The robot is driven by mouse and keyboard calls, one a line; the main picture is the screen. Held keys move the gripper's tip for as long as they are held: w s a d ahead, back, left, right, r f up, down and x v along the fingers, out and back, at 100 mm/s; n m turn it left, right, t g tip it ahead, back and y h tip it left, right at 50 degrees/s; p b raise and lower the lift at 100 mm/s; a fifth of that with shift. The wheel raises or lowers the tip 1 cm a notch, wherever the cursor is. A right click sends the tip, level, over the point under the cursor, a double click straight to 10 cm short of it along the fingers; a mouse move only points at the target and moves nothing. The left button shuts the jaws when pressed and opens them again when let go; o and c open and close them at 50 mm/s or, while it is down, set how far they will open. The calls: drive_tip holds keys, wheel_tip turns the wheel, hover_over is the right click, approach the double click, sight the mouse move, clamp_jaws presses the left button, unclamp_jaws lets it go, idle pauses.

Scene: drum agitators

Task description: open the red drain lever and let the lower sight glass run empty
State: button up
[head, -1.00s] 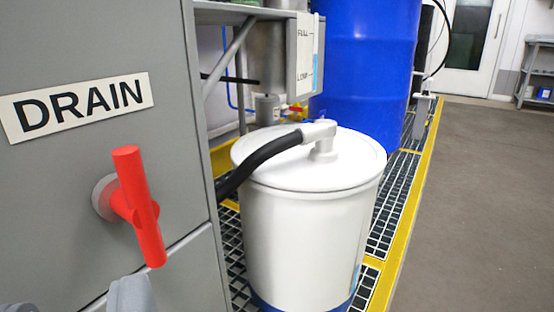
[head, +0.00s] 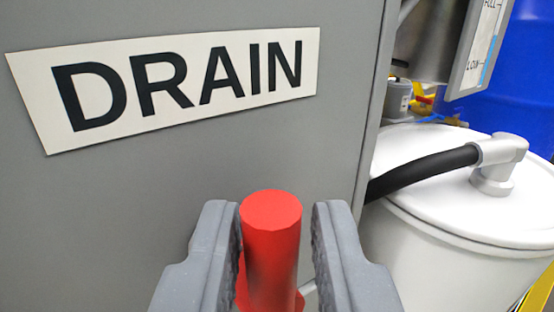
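The red drain lever (head: 270,240) stands in front of the grey cabinet panel, below the DRAIN label (head: 190,82). Its upper end shows between the two grey fingers of my gripper (head: 275,250). The left finger is very close to the lever or touching it. A narrow gap shows between the lever and the right finger. The lever's lower part is hidden by the frame's bottom edge. A sight gauge (head: 482,50) marked FULL and LOW is partly in view at the upper right; blue shows in its strip near the LOW mark.
A white lidded drum (head: 430,210) with a black hose (head: 425,172) stands right of the cabinet. A blue drum (head: 525,85) is behind it. A small red-handled valve (head: 425,98) shows beyond the cabinet edge. The cabinet panel (head: 90,220) is close ahead.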

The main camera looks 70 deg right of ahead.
drive_tip(key=shift+w+d, duration=0.3)
drive_tip(key=shift+d, duration=0.35)
